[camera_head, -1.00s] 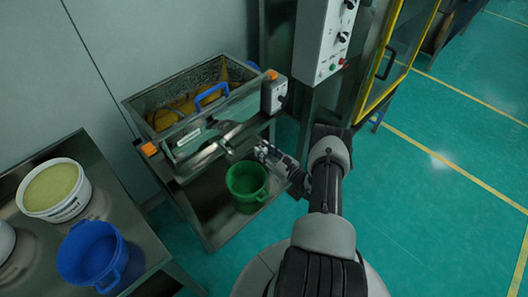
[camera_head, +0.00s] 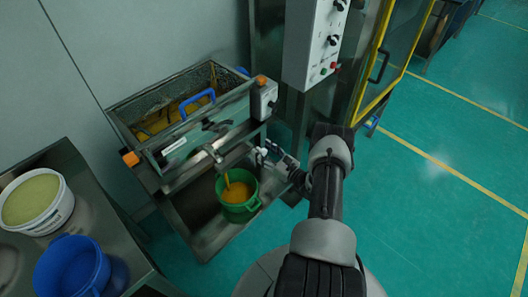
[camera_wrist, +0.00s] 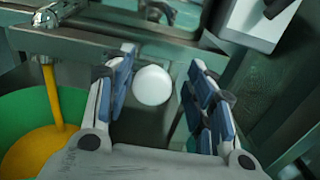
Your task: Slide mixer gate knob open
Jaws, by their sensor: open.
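The mixer (camera_head: 200,140) is a steel trough with a blue handle. The white round gate knob (camera_wrist: 152,85) sits between the fingers of my gripper (camera_wrist: 160,92) in the wrist view, with gaps on both sides. My gripper (camera_head: 268,158) is open at the mixer's front right, above and right of the green bucket (camera_head: 240,208). The knob is too small to tell in the head view. Yellow-orange material (camera_wrist: 54,100) runs in a stream from the mixer's spout (camera_wrist: 46,48) into the green bucket, and a pool of it lies inside.
A control panel (camera_head: 313,45) stands behind my arm. A small grey box (camera_head: 264,101) is on the mixer's right end. A side table at left holds a white bucket (camera_head: 36,210) and a blue bucket (camera_head: 75,270). The green floor at right is clear.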

